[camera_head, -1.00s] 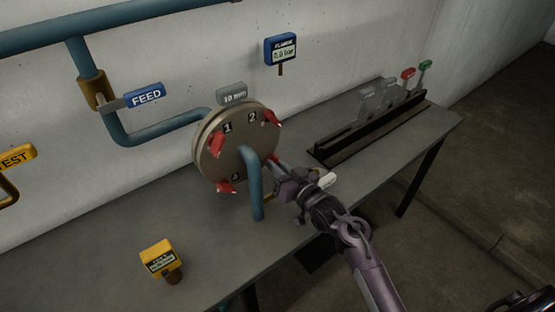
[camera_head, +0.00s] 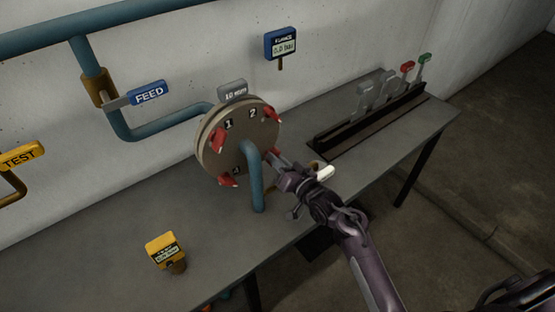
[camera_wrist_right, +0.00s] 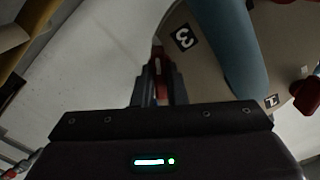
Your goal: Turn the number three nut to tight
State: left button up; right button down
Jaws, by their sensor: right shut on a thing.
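The round tan flange plate (camera_head: 240,160) stands upright on the bench with red nuts around its face and number labels. The number three nut (camera_wrist_right: 158,68) is red and sits beside the "3" label (camera_wrist_right: 184,38) in the right wrist view. My right gripper (camera_head: 275,160) reaches the plate's lower right edge. In the wrist view its fingers (camera_wrist_right: 158,88) are shut on this nut. In the head view the gripper and blue pipe largely hide the nut and its label. Red nuts by labels 1 (camera_head: 219,137) and 2 (camera_head: 273,116) show clearly. My left gripper is not in view.
A blue pipe (camera_head: 253,180) bends down before the plate. A white-ended handle (camera_head: 325,172) is close beside my right wrist. A yellow gauge box (camera_head: 161,248) stands at the bench front. A lever rack (camera_head: 365,125) stands right.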

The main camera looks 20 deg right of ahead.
jog(key=c, duration=1.5)
grip_release()
jog(key=shift+o, duration=0.2)
jog(key=shift+s, duration=0.1)
jog(key=b+v, duration=0.1)
jog(key=v, duration=0.6)
jog(key=shift+s+d+b, duration=0.15)
jog(key=shift+s+b, duration=0.1)
jog(key=shift+b, duration=0.1)
